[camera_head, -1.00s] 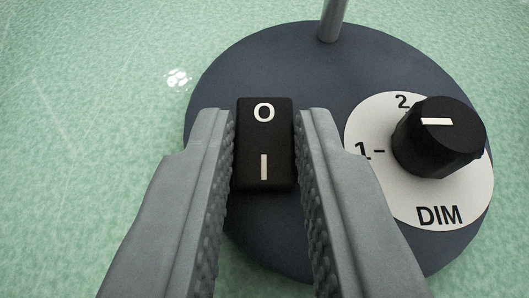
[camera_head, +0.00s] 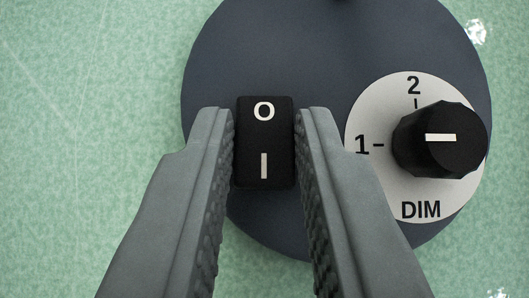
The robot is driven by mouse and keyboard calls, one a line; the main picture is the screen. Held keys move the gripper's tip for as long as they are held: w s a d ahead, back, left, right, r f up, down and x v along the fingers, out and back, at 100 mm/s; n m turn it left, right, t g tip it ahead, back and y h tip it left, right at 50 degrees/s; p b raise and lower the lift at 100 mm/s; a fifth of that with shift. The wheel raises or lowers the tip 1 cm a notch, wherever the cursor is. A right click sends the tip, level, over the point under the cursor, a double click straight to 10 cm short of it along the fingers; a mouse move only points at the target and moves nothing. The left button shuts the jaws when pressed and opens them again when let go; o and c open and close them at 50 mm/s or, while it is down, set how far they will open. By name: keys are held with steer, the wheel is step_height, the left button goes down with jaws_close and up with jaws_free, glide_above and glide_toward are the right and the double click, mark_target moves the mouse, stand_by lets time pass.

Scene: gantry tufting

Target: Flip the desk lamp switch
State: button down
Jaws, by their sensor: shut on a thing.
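A black rocker switch (camera_head: 264,142) marked O at the top and I at the bottom sits between the fingers of my gripper (camera_head: 265,150). The grey ribbed fingers are shut on the switch, one along each side. The switch belongs to the dark blue round lamp base (camera_head: 300,55). Parts of the base are hidden behind the fingers. The lamp itself is not in view beyond a small dark bit at the top edge.
A black dimmer knob (camera_head: 440,140) stands right of the switch, close to my right finger. It sits on a white dial (camera_head: 420,208) marked 1, 2 and DIM. The green speckled surface (camera_head: 80,120) left of the base is clear.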

steer(key=c, duration=1.3)
jaws_free()
steer(key=shift+r, duration=0.1)
steer(key=shift+v, duration=3.7)
